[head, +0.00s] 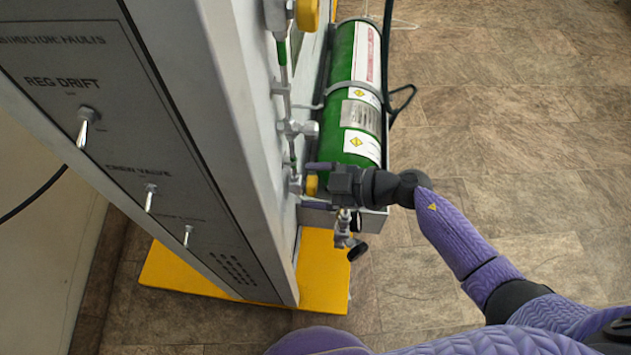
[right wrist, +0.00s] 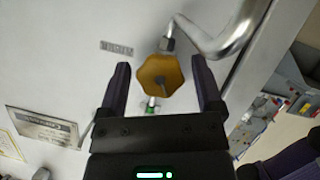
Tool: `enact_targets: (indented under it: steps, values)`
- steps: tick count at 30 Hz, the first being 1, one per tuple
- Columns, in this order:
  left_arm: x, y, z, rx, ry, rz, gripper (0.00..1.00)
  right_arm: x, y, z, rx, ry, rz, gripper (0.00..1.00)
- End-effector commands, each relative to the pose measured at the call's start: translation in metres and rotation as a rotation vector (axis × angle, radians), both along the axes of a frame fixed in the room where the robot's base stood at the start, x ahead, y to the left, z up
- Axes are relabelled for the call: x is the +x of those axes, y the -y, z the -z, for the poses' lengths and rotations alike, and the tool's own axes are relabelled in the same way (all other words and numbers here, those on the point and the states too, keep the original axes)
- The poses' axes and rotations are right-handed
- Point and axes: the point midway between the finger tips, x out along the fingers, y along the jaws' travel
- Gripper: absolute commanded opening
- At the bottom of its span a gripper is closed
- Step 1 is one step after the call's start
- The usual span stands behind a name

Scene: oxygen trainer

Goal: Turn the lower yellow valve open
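The lower yellow valve (right wrist: 160,76) is a small yellow knob on the grey panel. In the right wrist view it sits between the two spread fingers of my right gripper (right wrist: 163,90), with a gap on each side. In the head view the knob (head: 312,186) is mostly hidden behind my right gripper (head: 322,180), which reaches in from the right beside the panel. An upper yellow valve (head: 307,14) shows at the top edge of the head view. My left gripper is not in view.
A green cylinder (head: 354,88) stands in a grey holder just behind my right gripper. Metal pipes (head: 284,90) and fittings run along the panel's side. A panel with toggle switches (head: 88,116) is at the left. A yellow base plate (head: 190,275) lies below. The floor at right is clear.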

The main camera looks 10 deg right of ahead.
Motion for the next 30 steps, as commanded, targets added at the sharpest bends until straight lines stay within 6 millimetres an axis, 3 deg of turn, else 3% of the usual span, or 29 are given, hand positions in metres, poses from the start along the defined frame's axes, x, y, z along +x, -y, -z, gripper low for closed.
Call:
enact_targets:
  steps: [10,21,30]
  values:
    - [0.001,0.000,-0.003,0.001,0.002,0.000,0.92,-0.002,0.004,-0.003,-0.001,-0.001,-0.001,0.92]
    - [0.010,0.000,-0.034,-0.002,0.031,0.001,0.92,-0.036,0.074,-0.034,-0.003,-0.001,0.000,0.92]
    - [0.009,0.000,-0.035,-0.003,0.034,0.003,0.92,-0.041,0.083,-0.035,0.000,0.000,0.000,0.92]
